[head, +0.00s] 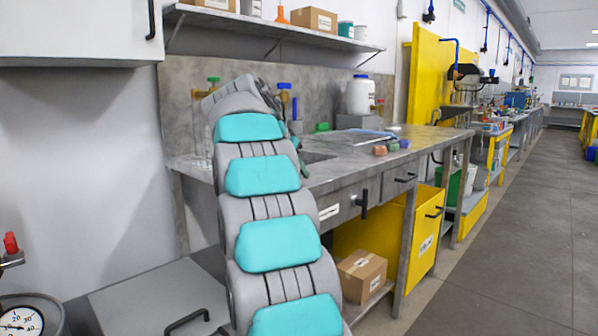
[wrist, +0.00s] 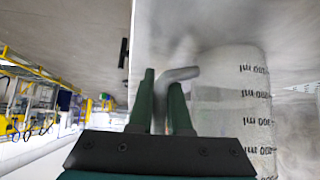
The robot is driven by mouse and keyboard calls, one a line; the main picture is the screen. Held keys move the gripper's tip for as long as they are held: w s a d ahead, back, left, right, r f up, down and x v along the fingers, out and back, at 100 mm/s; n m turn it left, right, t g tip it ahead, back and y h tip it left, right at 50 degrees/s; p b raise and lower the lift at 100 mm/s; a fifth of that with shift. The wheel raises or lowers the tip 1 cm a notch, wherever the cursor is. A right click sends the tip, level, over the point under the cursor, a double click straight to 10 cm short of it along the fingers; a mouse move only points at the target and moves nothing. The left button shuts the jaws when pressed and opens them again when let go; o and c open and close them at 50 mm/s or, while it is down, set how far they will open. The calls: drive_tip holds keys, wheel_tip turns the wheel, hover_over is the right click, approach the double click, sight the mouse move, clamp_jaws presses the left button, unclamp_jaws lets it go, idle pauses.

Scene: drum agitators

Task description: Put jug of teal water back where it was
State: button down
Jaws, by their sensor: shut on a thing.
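In the wrist view, the dark green fingers of my gripper (wrist: 161,90) are shut on the grey curved handle (wrist: 183,74) of a clear jug. The jug (wrist: 228,110) stands to the right of the fingers, with ml marks that read upside down in this view. I see no teal colour in the part that shows, so its contents are unclear. In the head view my own arm reaches to the grey bench (head: 350,165) and hides most of the gripper and the jug. I cannot tell whether the jug touches a surface.
A white canister (head: 364,97) with a blue cap stands at the back of the bench. A shelf (head: 270,27) with boxes hangs above. A cardboard box (head: 361,275) sits below. The floor at the right is clear.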

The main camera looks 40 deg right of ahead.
drive_tip(key=shift+f, duration=0.15)
drive_tip(key=c, duration=1.3)
unclamp_jaws()
drive_tip(key=o, duration=0.4)
drive_tip(key=shift+o, duration=0.2)
drive_tip(key=shift+r, duration=0.2)
drive_tip(key=v, duration=1.2)
drive_tip(key=shift+a+f, duration=0.1)
